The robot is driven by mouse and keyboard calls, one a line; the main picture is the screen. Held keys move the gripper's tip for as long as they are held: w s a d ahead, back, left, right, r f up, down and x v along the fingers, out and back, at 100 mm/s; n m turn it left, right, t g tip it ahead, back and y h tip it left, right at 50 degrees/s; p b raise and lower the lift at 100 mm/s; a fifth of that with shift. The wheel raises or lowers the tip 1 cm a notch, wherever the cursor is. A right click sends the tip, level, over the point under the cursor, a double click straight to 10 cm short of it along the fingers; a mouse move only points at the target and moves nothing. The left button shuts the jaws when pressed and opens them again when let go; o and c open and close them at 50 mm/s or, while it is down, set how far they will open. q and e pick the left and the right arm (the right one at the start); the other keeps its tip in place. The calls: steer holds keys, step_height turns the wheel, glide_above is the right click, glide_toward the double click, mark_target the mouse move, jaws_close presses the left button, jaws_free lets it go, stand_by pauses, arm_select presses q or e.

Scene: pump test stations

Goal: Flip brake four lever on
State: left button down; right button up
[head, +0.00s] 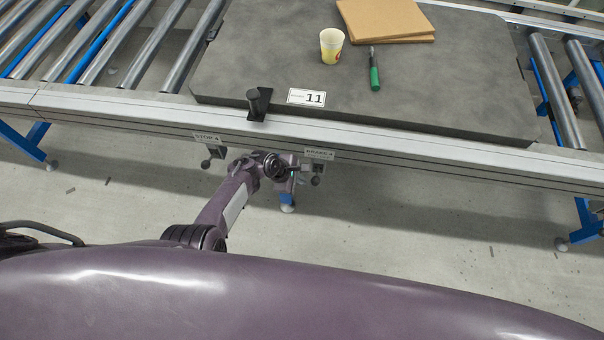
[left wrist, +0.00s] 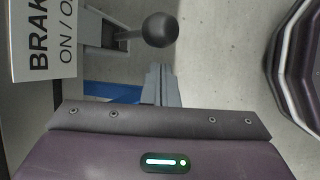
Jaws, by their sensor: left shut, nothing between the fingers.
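The brake 4 lever (head: 315,181) hangs under the front rail of the conveyor, below its label (head: 319,154). In the left wrist view its dark round knob (left wrist: 160,29) stands beyond my fingertips, beside the sign reading BRAK, ON/O (left wrist: 45,40), which is cut off by the frame edge. My left gripper (head: 298,172) is just left of the lever in the head view, below the rail. Its closed grey fingers (left wrist: 161,85) point toward the knob, with nothing between them. A small gap seems to separate fingers and knob. My right gripper is out of view.
The stop 4 lever (head: 206,164) hangs left of my forearm under its label (head: 207,138). Above the rail, a grey slab (head: 440,80) carries a cup (head: 331,46), a green-handled tool (head: 375,76) and brown boards (head: 385,18). A black stop (head: 258,104) stands at the slab's edge.

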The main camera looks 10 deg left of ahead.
arm_select(q)
steer(key=s+a+r+p, duration=0.1)
steer(key=a+r+p, duration=0.4)
steer(key=a+r, duration=0.1)
steer(key=shift+r, duration=0.65)
steer(key=shift+s+r, duration=0.1)
steer(key=shift+s, duration=0.05)
steer(key=s+a+f+m+y, duration=0.1)
steer(key=s+a+f+m, duration=0.2)
steer(key=s, duration=1)
steer(key=s+a+f+m+g+y, duration=0.1)
steer(key=s+a+f+m+y, duration=0.1)
steer(key=s+f+m, duration=0.8)
steer(key=s+a+f+m+g+y, duration=0.1)
steer(key=s+a+f+m, duration=0.3)
steer(key=s, duration=1.2)
step_height(320, 180, down, 5)
steer(key=m+y, duration=0.1)
steer(key=m, duration=0.1)
steer(key=shift+a+r+m+p, duration=0.2)
steer(key=shift+m+p, duration=0.1)
